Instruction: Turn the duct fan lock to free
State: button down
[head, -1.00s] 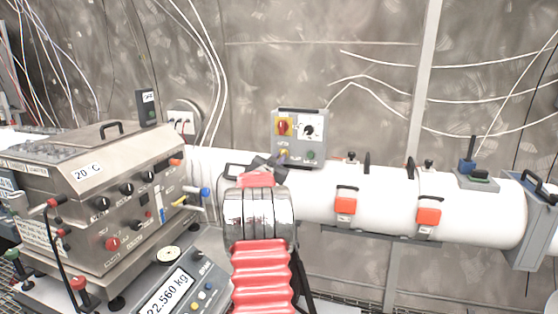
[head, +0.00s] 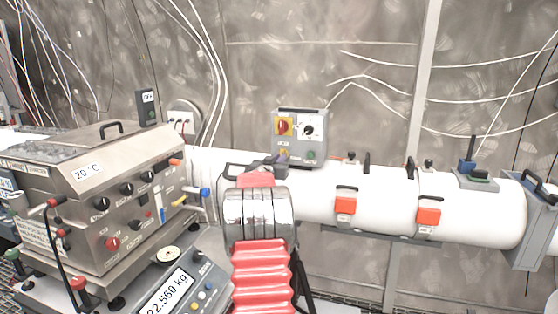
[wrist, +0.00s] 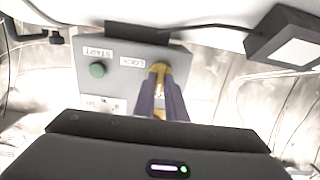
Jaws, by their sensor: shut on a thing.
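The grey duct fan control box (head: 315,125) stands on the white duct in the head view. It carries a red and yellow switch, a white dial and a green button. In the wrist view the box face (wrist: 122,82) appears upside down, with the duct fan lock (wrist: 159,68), a yellow piece, beside its LOCK label. My gripper (wrist: 161,82) is shut on this lock, with a dark purple finger on each side of it. In the head view my gripper (head: 275,160) reaches the lower left of the box and partly hides the lock.
The white duct (head: 380,198) runs right, with orange latches (head: 345,205) and black handles. A steel machine (head: 120,190) and a scale reading 22.560 kg (head: 168,293) stand at the left. Loose cables hang along the wall behind.

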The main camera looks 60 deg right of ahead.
jog(key=c, duration=1.8)
grip_release()
jog(key=shift+f, duration=0.1)
jog(key=shift+a, duration=0.1)
jog(key=s+a, duration=0.2)
jog(key=a, duration=1.1)
jog(key=shift+a, duration=0.2)
jog(key=shift+s+f, duration=0.1)
